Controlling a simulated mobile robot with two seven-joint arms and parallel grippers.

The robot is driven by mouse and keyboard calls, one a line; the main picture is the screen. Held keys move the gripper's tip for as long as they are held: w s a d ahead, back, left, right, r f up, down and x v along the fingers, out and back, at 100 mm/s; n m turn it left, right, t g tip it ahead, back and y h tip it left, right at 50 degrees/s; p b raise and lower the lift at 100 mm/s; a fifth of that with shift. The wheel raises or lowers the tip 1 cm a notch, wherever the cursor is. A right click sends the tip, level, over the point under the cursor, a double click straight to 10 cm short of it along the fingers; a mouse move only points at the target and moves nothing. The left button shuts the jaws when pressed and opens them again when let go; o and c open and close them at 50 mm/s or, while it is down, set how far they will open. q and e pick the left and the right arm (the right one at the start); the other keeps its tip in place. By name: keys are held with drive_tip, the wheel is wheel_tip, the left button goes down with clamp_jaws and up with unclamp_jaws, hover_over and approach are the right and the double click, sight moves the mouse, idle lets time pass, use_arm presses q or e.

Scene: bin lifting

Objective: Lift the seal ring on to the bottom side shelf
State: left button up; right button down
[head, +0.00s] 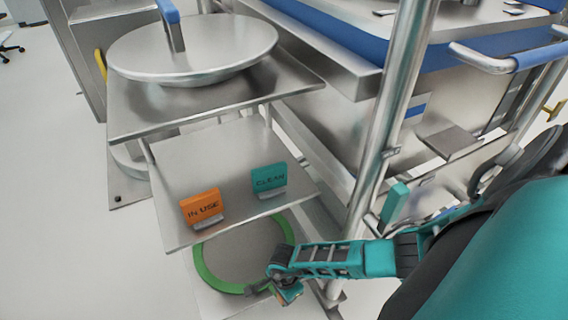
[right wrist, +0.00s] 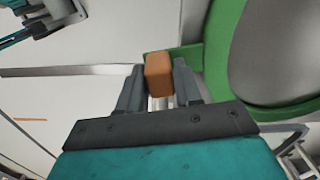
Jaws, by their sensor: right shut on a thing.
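The seal ring (head: 205,270) is a green ring around a grey round centre. In the head view it is at the bottom of the side rack, partly hidden under the middle shelf, over the pale bottom shelf (head: 214,305). I cannot tell whether it rests flat there. My right gripper (head: 280,287) is at the ring's right front edge. In the right wrist view, the gripper (right wrist: 159,80) is shut on an orange block (right wrist: 158,68) with a green tab behind it that leads to the ring (right wrist: 218,45). My left gripper is not in view.
The middle shelf (head: 185,165) holds an orange IN USE sign (head: 202,209) and a teal CLEAN sign (head: 269,180). The top shelf (head: 130,110) holds a round steel lid (head: 215,50). A vertical steel post (head: 385,120) stands right of the shelves. Open floor lies left.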

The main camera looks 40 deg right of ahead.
drive_tip(key=c, duration=0.7)
unclamp_jaws()
drive_tip(key=shift+r, duration=0.25)
wheel_tip(320, 180, up, 5)
drive_tip(key=p, duration=0.3)
drive_tip(key=shift+d, duration=0.1)
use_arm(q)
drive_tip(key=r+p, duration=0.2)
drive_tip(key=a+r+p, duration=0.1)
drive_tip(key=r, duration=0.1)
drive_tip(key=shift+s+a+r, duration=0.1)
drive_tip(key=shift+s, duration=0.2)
use_arm(e)
wheel_tip(320, 180, up, 8)
drive_tip(key=shift+s+f, duration=0.1)
drive_tip(key=shift+f, duration=0.15)
